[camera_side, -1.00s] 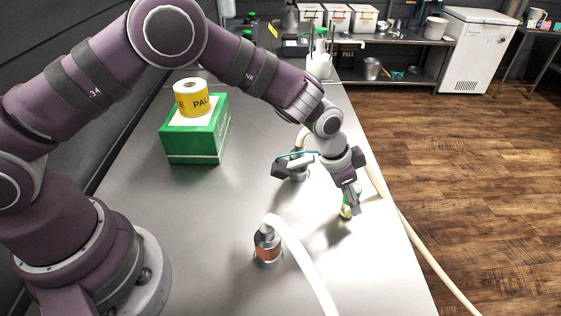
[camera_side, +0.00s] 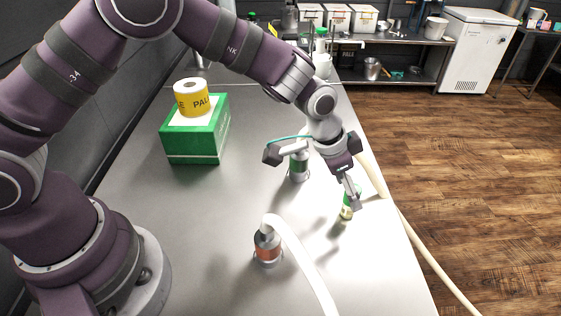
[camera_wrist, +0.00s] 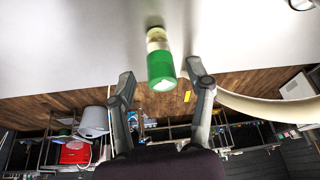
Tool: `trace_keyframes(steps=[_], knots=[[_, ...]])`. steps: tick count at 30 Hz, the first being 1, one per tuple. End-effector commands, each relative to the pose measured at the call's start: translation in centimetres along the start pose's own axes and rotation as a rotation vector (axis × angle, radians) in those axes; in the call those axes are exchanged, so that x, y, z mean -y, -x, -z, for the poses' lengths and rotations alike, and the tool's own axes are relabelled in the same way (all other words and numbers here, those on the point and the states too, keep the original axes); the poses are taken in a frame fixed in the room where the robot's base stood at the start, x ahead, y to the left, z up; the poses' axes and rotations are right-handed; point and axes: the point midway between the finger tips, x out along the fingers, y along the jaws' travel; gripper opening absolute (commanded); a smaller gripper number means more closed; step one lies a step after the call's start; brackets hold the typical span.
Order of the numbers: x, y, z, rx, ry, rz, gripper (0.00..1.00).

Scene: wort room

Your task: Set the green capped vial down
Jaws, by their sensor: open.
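The green capped vial (camera_side: 345,212) stands on the steel table near its right edge in the side view, its green cap up and its pale lower part on the table. My gripper (camera_side: 352,187) is just above it, tilted, with a finger close beside the cap. In the wrist view the vial (camera_wrist: 159,62) shows its green cap toward me, just beyond the open fingertips (camera_wrist: 160,76), with visible gaps on both sides. The vial appears free of the fingers. Its underside is hidden.
An orange-banded fitting (camera_side: 267,250) with a pale hose stands in front, left of the vial. A green-banded fitting (camera_side: 299,168) stands behind my gripper. Another hose (camera_side: 373,177) runs over the right edge. A green box (camera_side: 195,143) carries a yellow tape roll (camera_side: 190,104).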

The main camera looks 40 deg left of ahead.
Motion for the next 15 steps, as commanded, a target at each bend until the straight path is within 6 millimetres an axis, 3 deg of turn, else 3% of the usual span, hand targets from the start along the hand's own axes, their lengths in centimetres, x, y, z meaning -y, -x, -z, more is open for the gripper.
trace_keyframes(steps=[9,15], knots=[[0.0,7.2,0.1,-0.004,0.001,0.001,0.54],[0.2,9.4,-0.1,-0.002,0.007,0.007,0.54]])
